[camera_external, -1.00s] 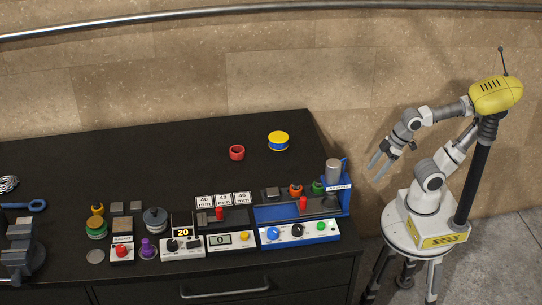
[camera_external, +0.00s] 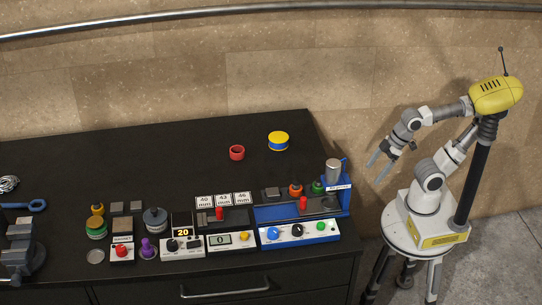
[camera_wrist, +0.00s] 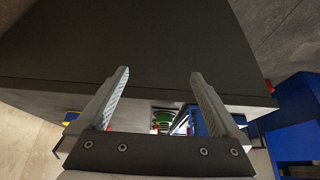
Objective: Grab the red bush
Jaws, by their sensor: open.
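The red bush (camera_external: 237,153) is a short red ring with a dark hollow, standing on the black table (camera_external: 120,150) toward the back. My gripper (camera_external: 375,168) is off the right end of the table, well to the right of the bush, open and empty. In the wrist view my gripper's two fingers (camera_wrist: 162,85) are spread apart with nothing between them. I cannot make out the red bush in the wrist view.
A yellow and blue round part (camera_external: 278,140) stands right of the bush. A blue press (camera_external: 340,190), gauges and a row of small parts fill the front edge. A vise (camera_external: 20,250) is at far left. The table's back middle is clear.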

